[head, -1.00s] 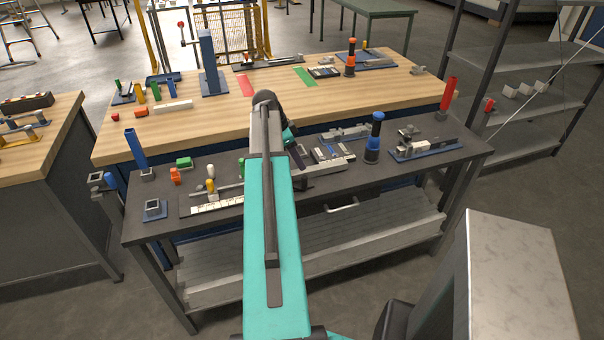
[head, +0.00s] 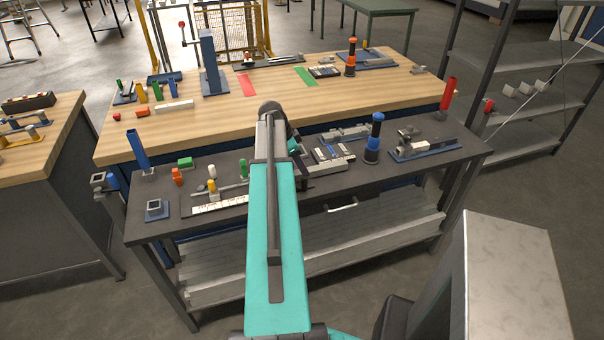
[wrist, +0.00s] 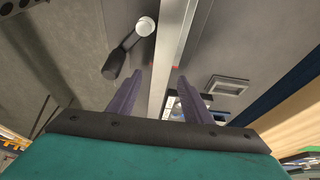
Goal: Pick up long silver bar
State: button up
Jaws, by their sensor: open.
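In the wrist view a long silver bar (wrist: 182,45) runs from the top edge down between the two dark purple fingers of my gripper (wrist: 160,76). The fingers are apart, one on each side of the bar, with a visible gap at least on the left. I cannot tell how far the bar lies below the fingertips. In the head view my teal arm hides my gripper and much of the bench around it. I cannot surely pick out the bar there.
In the wrist view a crank-like part with a dark grip (wrist: 115,60) lies left of the bar. In the head view the dark bench (head: 440,155) carries a blue-black cylinder (head: 373,140), a blue-based fixture (head: 420,150) and a white ruler-like strip (head: 222,203).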

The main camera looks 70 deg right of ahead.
jog(key=shift+p+x, duration=0.55)
jog(key=shift+x, duration=1)
grip_shut()
jog(key=shift+r, duration=0.15)
notch_tip(320, 180, up, 10)
jog(key=b, duration=0.3)
dwell(1.0)
jog(key=w+a, duration=0.6)
jog(key=w, duration=0.2)
jog(key=shift+w+a, duration=0.25)
jog(key=shift+a, duration=0.1)
dwell(2.2)
